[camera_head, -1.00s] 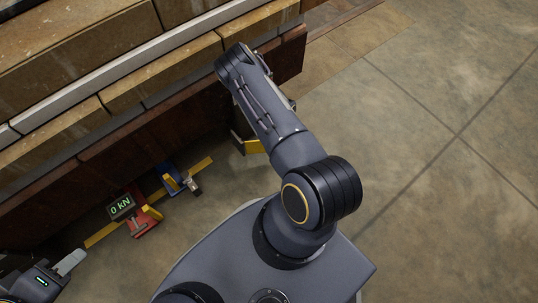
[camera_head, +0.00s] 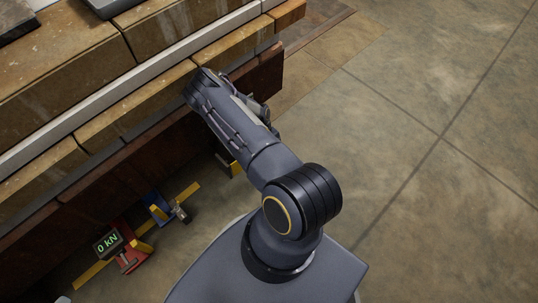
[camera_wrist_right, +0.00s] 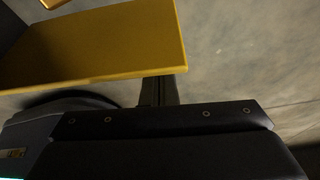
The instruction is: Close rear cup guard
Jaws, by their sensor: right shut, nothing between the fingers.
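A flat yellow panel (camera_wrist_right: 100,42) fills the upper left of the right wrist view; I cannot tell for sure that it is the rear cup guard, or how far it is closed. A small yellow piece (camera_head: 236,169) shows in the head view beside my right arm, low against the bench front. My right gripper (camera_wrist_right: 160,92) is shut and empty, just beside the panel's lower right corner in the wrist view; contact cannot be told. In the head view the right forearm hides it. Only a pale tip of my left gripper (camera_head: 62,299) shows at the bottom left edge.
A tan block ledge (camera_head: 160,98) with a pale rail runs along the upper left. Below it stand a red device with a "0 kN" display (camera_head: 108,243) and a blue device (camera_head: 157,206), near yellow floor strips. Bare floor (camera_head: 420,170) lies open at right.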

